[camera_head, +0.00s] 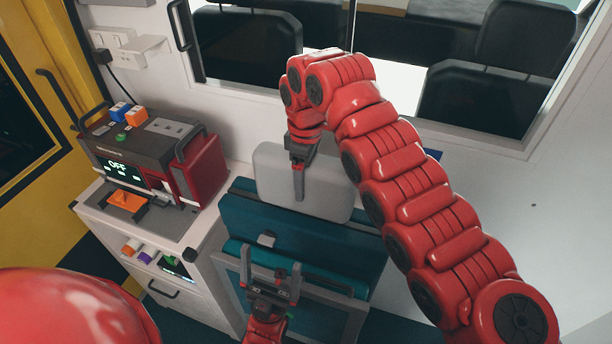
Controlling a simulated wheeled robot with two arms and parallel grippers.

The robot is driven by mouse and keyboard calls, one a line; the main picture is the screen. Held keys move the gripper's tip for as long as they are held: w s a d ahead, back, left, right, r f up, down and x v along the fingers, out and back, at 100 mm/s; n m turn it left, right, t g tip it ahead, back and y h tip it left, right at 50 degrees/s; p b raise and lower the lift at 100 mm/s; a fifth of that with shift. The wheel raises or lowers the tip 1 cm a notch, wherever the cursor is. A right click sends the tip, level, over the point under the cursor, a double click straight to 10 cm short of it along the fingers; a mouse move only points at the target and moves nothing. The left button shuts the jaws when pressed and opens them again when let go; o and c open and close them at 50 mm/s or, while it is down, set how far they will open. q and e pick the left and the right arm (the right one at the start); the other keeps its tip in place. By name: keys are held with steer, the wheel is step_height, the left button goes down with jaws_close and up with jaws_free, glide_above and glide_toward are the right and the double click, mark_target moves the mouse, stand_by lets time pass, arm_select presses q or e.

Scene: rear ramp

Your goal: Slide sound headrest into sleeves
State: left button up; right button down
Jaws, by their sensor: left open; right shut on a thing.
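A light grey headrest (327,188) stands at the top edge of the teal seat back (262,220), against the white wall. My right gripper (299,192) reaches down from above and is shut on the headrest, one finger showing across its front face. The headrest's lower edge is close to the seat top; its posts and the sleeves are hidden, so I cannot tell whether they are engaged. My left gripper (271,275) is open and empty, low in front of the folded teal seat.
A red and dark grey power unit (150,160) reading "OFF" stands on a white cabinet (190,235) at the left. A window frame (480,130) lies behind my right arm. A yellow door (40,90) is at the far left.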

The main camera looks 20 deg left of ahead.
steer(key=shift+f+b, duration=0.6)
steer(key=shift+f, duration=0.35)
jaws_free()
steer(key=shift+r, duration=0.1)
steer(key=shift+r, duration=0.45)
step_height(320, 180, up, 17)
steer(key=p, duration=1.2)
steer(key=shift+s+f, duration=0.1)
steer(key=shift+f, duration=0.1)
steer(key=shift+f, duration=0.1)
